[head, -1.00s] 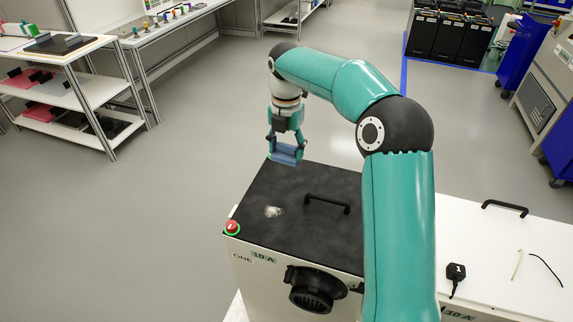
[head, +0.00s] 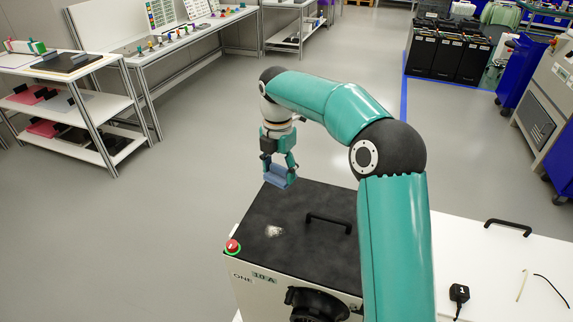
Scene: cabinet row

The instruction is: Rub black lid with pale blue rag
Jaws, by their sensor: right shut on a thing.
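The black lid (head: 300,248) is the dark top of a white cabinet, with a black bar handle and a pale whitish smudge (head: 274,231) left of the handle. My right gripper (head: 279,178) is shut on the pale blue rag (head: 279,177), which looks folded into a pad. The rag is at the lid's far left corner; I cannot tell whether it touches the lid. My left gripper is not in view.
A red button (head: 232,245) with a green ring sits at the lid's near left corner. A black handle (head: 328,222) rises from the lid. A white cabinet top (head: 480,262) with another handle and small cables lies to the right. Open floor lies behind and left.

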